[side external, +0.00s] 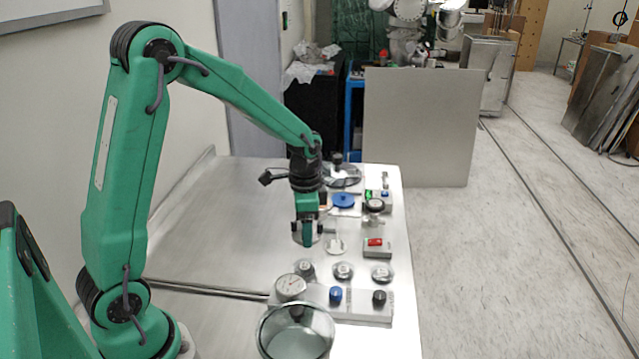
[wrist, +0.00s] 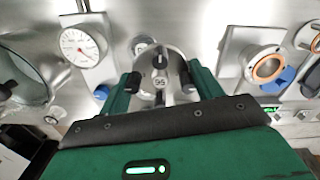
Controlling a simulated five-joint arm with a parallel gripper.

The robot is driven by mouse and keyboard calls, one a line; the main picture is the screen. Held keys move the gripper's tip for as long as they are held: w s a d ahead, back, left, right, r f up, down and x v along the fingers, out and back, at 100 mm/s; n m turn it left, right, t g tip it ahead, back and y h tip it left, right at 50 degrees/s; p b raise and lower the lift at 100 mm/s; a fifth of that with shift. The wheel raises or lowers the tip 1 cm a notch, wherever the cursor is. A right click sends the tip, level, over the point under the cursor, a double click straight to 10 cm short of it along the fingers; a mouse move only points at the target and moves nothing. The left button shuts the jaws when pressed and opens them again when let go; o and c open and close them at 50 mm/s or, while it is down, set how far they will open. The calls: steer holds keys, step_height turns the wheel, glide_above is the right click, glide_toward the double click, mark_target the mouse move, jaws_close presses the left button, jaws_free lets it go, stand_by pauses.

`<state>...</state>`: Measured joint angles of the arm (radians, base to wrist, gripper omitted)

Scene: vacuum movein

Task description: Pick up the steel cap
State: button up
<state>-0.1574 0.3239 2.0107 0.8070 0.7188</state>
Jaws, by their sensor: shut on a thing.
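My gripper (side external: 307,242) hangs fingers-down over the middle of the metal table. In the wrist view my gripper (wrist: 160,84) is shut on the steel cap (wrist: 174,62), a round metallic piece with a dark mark and a small "95" label. One finger is on each side of it. In the side view a rim of the steel cap (side external: 297,239) shows beside the fingers, and the rest is hidden behind them. It appears to be above the table, but I cannot tell the exact gap.
A dial gauge (side external: 290,287) and a plate with blue (side external: 336,295) and black (side external: 379,297) knobs stand in front. Several round metal pieces (side external: 343,271) lie behind them. A glass vessel (side external: 296,333) is nearest. A red-switch box (side external: 376,245) is right. The table's left is clear.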

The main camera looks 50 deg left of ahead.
steer(key=shift+s+d+r, duration=0.15)
steer(key=shift+d+r, duration=0.3)
steer(key=shift+d, duration=0.3)
steer(key=shift+s+d+r, duration=0.2)
steer(key=shift+d+r, duration=0.3)
steer(key=shift+d, duration=0.25)
steer(key=shift+s+d+r, duration=0.15)
steer(key=shift+d+r, duration=0.3)
steer(key=shift+d, duration=0.3)
steer(key=shift+w, duration=0.1)
steer(key=w+a+r, duration=0.3)
steer(key=w+a, duration=1)
steer(key=a, duration=0.3)
steer(key=shift+w, duration=0.25)
steer(key=shift+f, duration=0.2)
steer(key=shift+f, duration=3)
steer(key=shift+f, duration=0.6)
